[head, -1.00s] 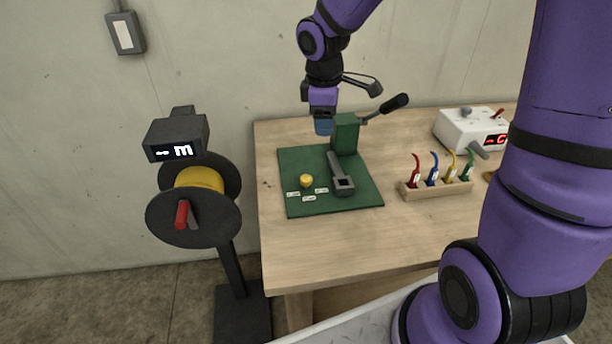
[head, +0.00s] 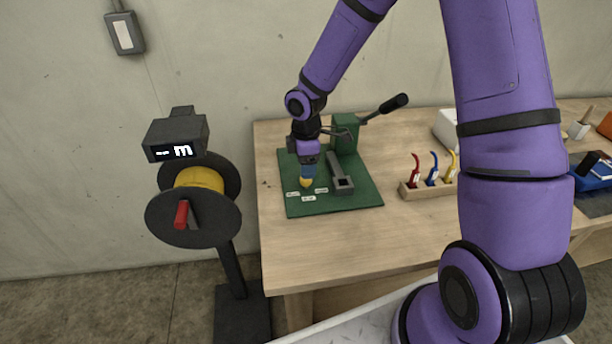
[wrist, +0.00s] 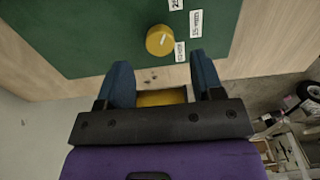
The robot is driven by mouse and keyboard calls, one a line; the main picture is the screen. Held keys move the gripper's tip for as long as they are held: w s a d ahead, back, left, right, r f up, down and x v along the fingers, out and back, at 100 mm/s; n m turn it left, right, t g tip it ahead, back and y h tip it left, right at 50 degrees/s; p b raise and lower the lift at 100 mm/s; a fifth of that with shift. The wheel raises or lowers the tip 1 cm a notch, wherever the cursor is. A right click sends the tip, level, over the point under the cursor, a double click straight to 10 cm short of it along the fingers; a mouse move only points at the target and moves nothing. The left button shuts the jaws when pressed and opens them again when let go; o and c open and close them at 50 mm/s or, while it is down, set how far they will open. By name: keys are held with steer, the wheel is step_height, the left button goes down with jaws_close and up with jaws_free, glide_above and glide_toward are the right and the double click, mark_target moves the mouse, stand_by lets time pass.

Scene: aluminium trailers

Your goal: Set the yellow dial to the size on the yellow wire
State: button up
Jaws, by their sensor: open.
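The yellow dial (head: 305,183) is a small round knob on the green board, partly hidden by my gripper in the head view. In the wrist view the dial (wrist: 160,40) shows a pale pointer line, with small white labels (wrist: 195,24) beside it. My gripper (wrist: 163,80) is open; its two blue fingers point toward the dial, which appears just beyond the fingertips and between them. The yellow wire (head: 452,163) stands in a wooden rack with a white tag; its writing is too small to read.
The green board (head: 360,200) also carries a grey tool (head: 340,175) and a green block with a black-handled lever (head: 346,132). The wooden rack (head: 415,193) also holds red and blue wires. A reel on a stand (head: 201,180) is left of the table.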

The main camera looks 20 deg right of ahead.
mark_target(306, 182)
steer(key=shift+f, duration=2.25)
steer(key=c, duration=0.9)
